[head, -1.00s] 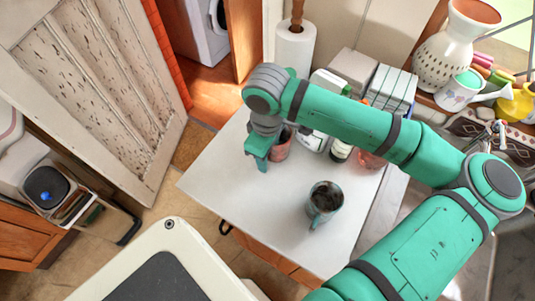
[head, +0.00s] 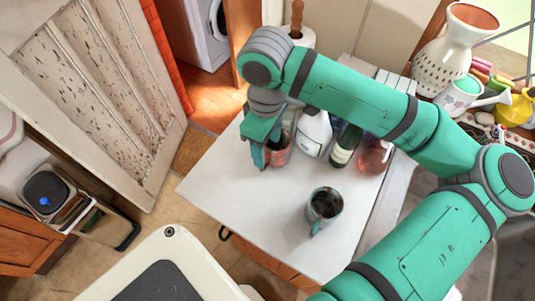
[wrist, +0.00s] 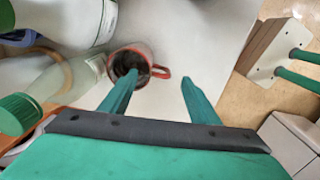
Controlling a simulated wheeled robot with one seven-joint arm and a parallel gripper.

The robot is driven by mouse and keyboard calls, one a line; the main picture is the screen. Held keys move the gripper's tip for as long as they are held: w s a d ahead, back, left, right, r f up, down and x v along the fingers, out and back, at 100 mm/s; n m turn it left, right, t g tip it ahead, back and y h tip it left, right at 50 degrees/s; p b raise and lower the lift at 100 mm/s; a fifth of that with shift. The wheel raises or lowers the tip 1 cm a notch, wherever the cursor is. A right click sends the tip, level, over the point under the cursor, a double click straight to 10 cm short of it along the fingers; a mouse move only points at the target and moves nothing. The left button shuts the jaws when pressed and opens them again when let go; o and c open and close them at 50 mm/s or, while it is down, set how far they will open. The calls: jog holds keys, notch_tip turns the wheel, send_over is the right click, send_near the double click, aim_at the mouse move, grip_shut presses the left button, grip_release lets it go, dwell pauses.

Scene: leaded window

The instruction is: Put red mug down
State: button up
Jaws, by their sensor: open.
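The red mug (head: 279,152) stands upright on the white counter, partly hidden behind my gripper in the head view. In the wrist view the red mug (wrist: 122,54) has dark contents, and its red handle points right. My gripper (head: 260,160) is open at the mug's left side. In the wrist view my gripper (wrist: 158,78) has its two green fingers spread, with the handle showing between their tips. The left fingertip overlaps the mug's rim in that picture; I cannot tell whether it touches.
A white bottle (head: 314,133), a dark green bottle (head: 345,147) and a reddish round bottle (head: 374,156) stand right of the mug. A dark grey-green mug (head: 325,204) stands nearer the front. The white counter (head: 240,195) is clear at its front left.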

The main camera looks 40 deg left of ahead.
jog(key=shift+r, duration=2.05)
jog(key=shift+s, duration=0.1)
